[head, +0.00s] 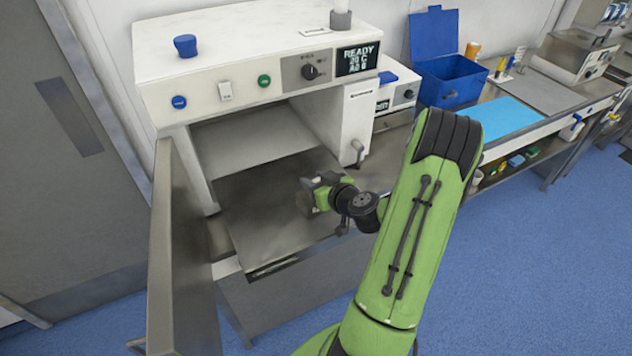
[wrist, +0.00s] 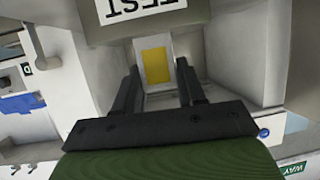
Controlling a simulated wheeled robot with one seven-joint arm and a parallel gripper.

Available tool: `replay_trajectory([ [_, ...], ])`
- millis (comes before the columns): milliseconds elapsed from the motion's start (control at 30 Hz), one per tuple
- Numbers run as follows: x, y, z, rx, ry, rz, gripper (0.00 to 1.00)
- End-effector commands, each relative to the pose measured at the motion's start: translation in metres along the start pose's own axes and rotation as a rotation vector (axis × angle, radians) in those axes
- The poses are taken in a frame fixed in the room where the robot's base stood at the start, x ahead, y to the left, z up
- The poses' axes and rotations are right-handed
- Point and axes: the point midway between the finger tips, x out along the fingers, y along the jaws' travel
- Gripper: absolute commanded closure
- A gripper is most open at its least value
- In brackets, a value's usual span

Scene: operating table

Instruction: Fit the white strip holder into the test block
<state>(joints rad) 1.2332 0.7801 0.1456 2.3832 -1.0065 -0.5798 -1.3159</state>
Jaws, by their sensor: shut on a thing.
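In the wrist view, the white strip holder (wrist: 155,88) with its yellow patch sits between the two dark fingers of my gripper (wrist: 158,70), which is shut on it. The grey test block (wrist: 190,14), with a white label reading TEST upside down in this view, is just past the fingertips at the top edge and is partly cut off. I cannot tell whether the holder touches the block or enters it. In the head view, my gripper (head: 308,196) is low over the metal shelf in front of the open cabinet; the holder is too small to make out there.
The white cabinet (head: 225,92) stands open, its grey door (head: 182,255) swung out at the left. The metal shelf (head: 262,195) has bare room left of my gripper. A white housing (head: 345,125) with a handle stands close right. A blue box (head: 448,75) is farther right.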

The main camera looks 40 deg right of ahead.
Motion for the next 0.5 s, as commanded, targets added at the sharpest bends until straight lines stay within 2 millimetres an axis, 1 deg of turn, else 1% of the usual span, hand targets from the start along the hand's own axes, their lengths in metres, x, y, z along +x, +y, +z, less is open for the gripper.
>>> replay_trajectory([
  [67, 0.0014, 0.0001, 0.0034, -0.001, 0.0, 0.0, 0.9],
  [100, 0.0014, 0.0001, 0.0036, -0.001, -0.001, 0.0, 0.59],
  [267, 0.0009, 0.0, 0.0025, 0.0, -0.001, 0.0, 0.35],
  [500, 0.0009, 0.0, 0.0023, 0.0, -0.001, 0.0, 0.35],
])
